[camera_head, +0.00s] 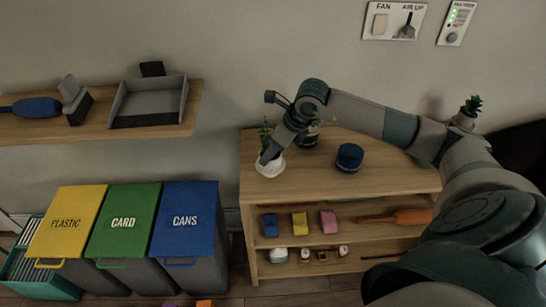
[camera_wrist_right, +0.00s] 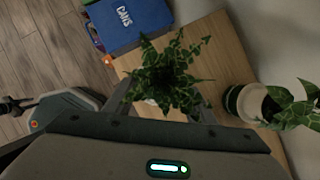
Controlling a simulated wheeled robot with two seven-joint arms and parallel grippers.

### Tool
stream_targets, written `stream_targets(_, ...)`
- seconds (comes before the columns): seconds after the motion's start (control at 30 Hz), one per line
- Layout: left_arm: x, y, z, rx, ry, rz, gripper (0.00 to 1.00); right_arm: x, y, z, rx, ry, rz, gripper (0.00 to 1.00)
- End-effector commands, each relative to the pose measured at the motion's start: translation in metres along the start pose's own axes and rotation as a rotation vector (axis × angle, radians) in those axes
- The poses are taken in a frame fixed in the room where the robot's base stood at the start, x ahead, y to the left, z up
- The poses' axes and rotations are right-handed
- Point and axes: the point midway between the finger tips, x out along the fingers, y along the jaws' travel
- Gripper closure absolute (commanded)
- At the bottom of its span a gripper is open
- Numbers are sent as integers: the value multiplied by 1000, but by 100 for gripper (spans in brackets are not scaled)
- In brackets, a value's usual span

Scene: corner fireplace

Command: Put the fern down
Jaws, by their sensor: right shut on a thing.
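The fern (camera_head: 266,131) is a leafy green plant in a small white pot (camera_head: 270,166) at the left end of the wooden shelf unit's top (camera_head: 385,180). My right gripper (camera_head: 269,157) reaches in from the right and is shut on the white pot. In the right wrist view the fern's leaves (camera_wrist_right: 170,74) spread between the fingers and hide most of the pot. The pot is upright, at or just above the wood; I cannot tell if it touches. My left gripper is not in view.
A second plant in a green-and-white pot (camera_wrist_right: 250,103) stands close by. A dark blue pot (camera_head: 349,157) stands right of the fern. Lower shelves hold coloured blocks (camera_head: 299,223). Plastic, card and cans bins (camera_head: 125,221) stand left. The top's front right is clear.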

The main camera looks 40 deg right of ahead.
Motion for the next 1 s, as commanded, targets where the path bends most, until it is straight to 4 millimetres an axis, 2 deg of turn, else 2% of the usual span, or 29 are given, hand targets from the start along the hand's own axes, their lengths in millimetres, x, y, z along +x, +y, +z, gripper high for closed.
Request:
stream_targets(0.33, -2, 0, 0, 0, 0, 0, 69, 2, 0, -1, 0, 0, 0, 92)
stream_targets(0.7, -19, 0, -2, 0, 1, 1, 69, 34, 0, -16, 0, 0, 0, 92)
stream_targets(1.0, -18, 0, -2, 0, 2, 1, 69, 37, 0, -17, -1, -2, 0, 92)
